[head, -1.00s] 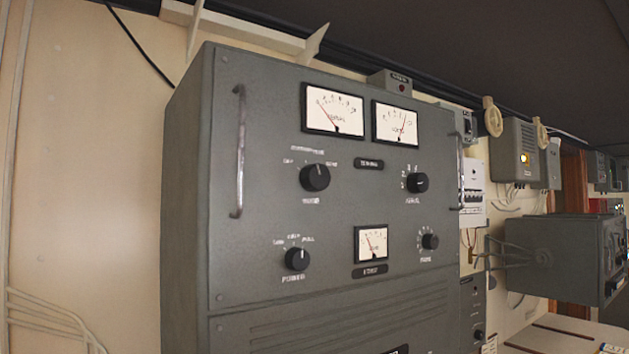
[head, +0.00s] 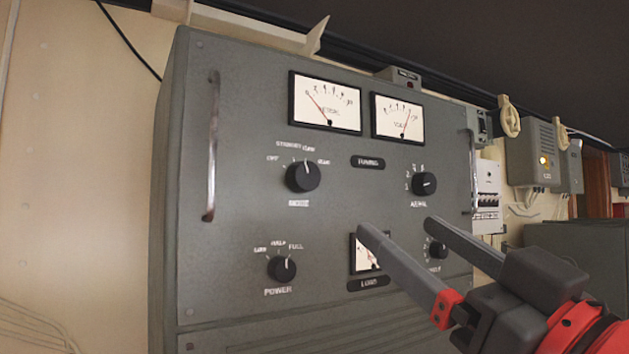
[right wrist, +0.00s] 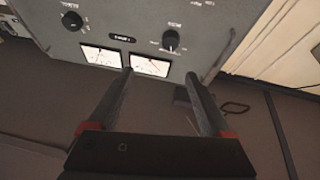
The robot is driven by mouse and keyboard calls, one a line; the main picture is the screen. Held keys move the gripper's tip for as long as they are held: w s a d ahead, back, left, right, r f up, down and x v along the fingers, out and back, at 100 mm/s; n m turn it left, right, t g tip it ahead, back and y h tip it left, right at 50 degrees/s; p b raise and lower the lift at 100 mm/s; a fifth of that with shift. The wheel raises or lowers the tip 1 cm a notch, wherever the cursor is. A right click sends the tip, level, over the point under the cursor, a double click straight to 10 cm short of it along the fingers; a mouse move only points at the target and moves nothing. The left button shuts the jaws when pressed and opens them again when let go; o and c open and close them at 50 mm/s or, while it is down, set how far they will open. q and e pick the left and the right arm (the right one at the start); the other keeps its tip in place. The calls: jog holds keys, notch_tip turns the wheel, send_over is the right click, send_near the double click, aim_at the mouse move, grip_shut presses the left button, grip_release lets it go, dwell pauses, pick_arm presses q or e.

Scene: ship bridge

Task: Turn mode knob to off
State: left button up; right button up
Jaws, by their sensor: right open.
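The mode knob (head: 303,177) is a round black knob at the upper left of the grey panel. Its labels are off at the left, standby and another position above, and one at the right. Its white mark points up, slightly right, away from off. In the right wrist view, which shows the panel upside down, the mode knob (right wrist: 170,40) is beyond the fingertips. My right gripper (head: 397,228) is open and empty, in front of the panel, right of and lower than the knob, and apart from it. My left gripper is not in view.
A metal handle (head: 212,145) stands out left of the mode knob.

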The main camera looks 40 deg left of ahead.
jog(key=s, duration=0.2)
jog(key=g+p, duration=0.1)
jog(key=p, duration=0.6)
send_near(308, 176)
jog(key=shift+n, duration=0.4)
jog(key=x, duration=0.8)
jog(key=shift+w+a+r, duration=0.15)
jog(key=shift+a+r, duration=0.05)
jog(key=shift+a, duration=0.15)
jog(key=shift+c, duration=0.2)
